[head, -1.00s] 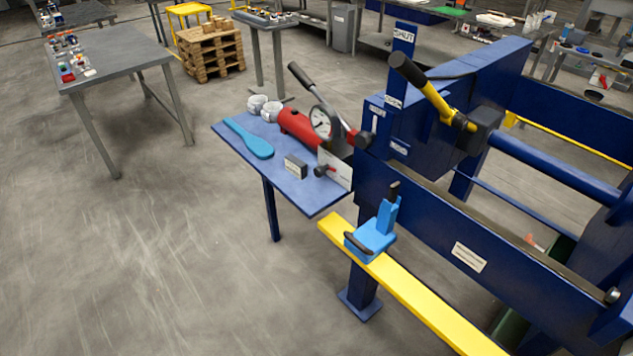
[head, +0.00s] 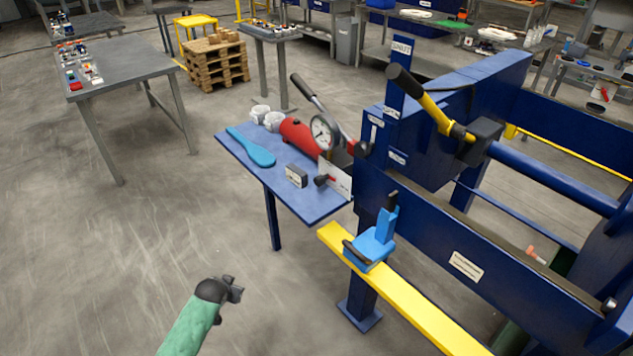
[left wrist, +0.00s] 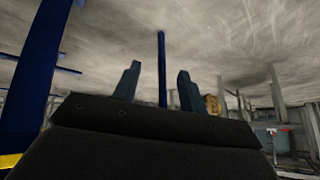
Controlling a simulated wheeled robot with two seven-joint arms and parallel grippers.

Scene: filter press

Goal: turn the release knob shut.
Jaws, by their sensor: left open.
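The red hand pump (head: 297,134) with its round gauge (head: 323,131) lies on the small blue shelf (head: 310,205) at the side of the press. A small black knob (head: 322,181) sits at the pump's front end, before a white plate (head: 338,176); it looks like the release knob. Its turn position is too small to read. My left gripper (head: 235,290) is over bare floor, low and left of the shelf, apart from the knob. In the left wrist view its two fingers (left wrist: 158,85) stand apart with nothing between them. My right gripper is not in view.
A teal paddle (head: 252,147) and a small grey block (head: 296,175) lie on the shelf. The pump's lever (head: 316,100) slants above it. A yellow rail (head: 400,300) carrying a blue bracket (head: 370,248) runs in front.

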